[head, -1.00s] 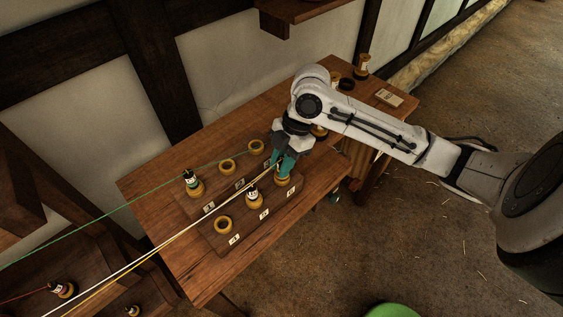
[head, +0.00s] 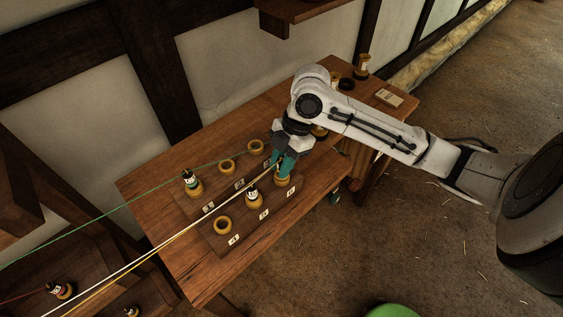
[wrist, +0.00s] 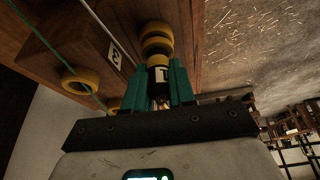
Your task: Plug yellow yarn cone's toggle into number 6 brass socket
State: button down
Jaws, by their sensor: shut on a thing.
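My gripper (head: 283,165) has teal fingers and is shut on the yellow yarn cone's toggle, a dark peg with a white label that shows in the wrist view (wrist: 160,74). The yellow cord (head: 225,206) runs from the lower left up to the fingers. The number 6 brass socket (head: 283,181) is directly below the fingertips, at the right end of the front row. In the wrist view the toggle is in line with the brass ring (wrist: 156,31) and meets it. I cannot tell how deep it sits.
A toggle with a green cord stands in the socket by the first tag (head: 192,183). Another toggle (head: 252,195) with a white cord stands in the front row's middle socket. Sockets (head: 222,225), (head: 227,166) and (head: 256,146) are empty. Cords cross the table's left side.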

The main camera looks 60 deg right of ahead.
jog(key=shift+f+b, duration=0.3)
jog(key=shift+f, duration=0.15)
jog(key=c, duration=1.2)
grip_release()
jog(key=shift+r, duration=0.1)
jog(key=shift+p+v, duration=1.8)
jog(key=shift+v, duration=0.9)
jog(key=v, duration=0.5)
jog(key=shift+d+r+p, duration=0.1)
jog(key=shift+r+p, duration=0.15)
jog(key=shift+p, duration=0.1)
